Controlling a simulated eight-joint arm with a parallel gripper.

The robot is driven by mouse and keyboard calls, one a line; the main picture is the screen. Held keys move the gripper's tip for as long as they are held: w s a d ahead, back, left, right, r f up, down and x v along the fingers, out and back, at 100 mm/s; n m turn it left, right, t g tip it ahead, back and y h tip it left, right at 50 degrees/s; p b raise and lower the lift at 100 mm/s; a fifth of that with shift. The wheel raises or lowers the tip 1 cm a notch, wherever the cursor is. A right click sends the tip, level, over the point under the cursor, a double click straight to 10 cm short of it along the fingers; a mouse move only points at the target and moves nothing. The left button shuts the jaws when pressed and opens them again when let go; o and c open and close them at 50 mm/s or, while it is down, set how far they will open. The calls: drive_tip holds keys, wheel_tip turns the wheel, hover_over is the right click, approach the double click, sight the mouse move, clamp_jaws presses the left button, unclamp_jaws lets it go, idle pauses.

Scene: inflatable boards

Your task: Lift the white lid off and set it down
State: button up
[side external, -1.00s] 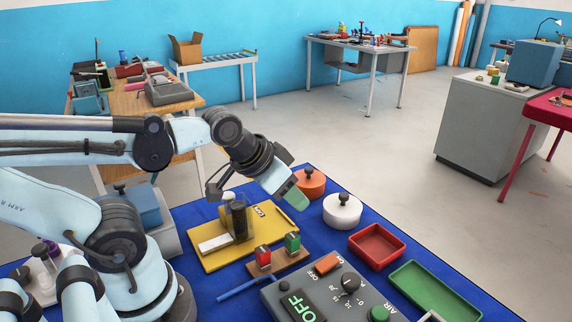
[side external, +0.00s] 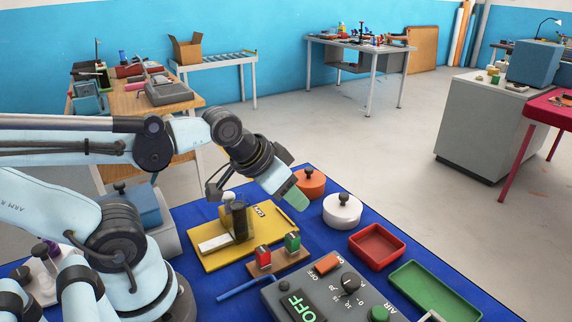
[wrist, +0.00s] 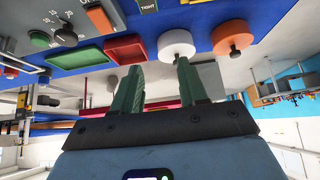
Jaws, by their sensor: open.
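The white lid (side external: 342,210) is a round lid with a dark knob on top. It sits on the blue mat at the right of the orange lid (side external: 311,184). My gripper (side external: 293,197) is open and empty, tilted downward above the mat, to the left of the white lid and apart from it. In the wrist view the white lid (wrist: 176,44) shows its knob just beyond the two green fingertips (wrist: 160,75), between them and nearer the right one. What lies under the white lid is hidden.
A red tray (side external: 377,246) and a green tray (side external: 422,289) lie right of the white lid. A yellow board (side external: 215,258) with a dark cylinder is left of my gripper. A grey control box (side external: 330,295) and two stamp-like blocks stand in front.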

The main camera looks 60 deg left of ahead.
drive_tip(key=shift+o, duration=1.4)
wheel_tip(320, 180, up, 3)
drive_tip(key=m+g, duration=0.2)
drive_tip(key=g, duration=0.4)
hover_over(344, 194)
drive_tip(key=s, duration=0.2)
drive_tip(key=f, duration=0.3)
drive_tip(key=w+f, duration=0.1)
drive_tip(key=f, duration=0.7)
drive_tip(key=shift+w+f, duration=0.1)
drive_tip(key=shift+w, duration=0.25)
clamp_jaws()
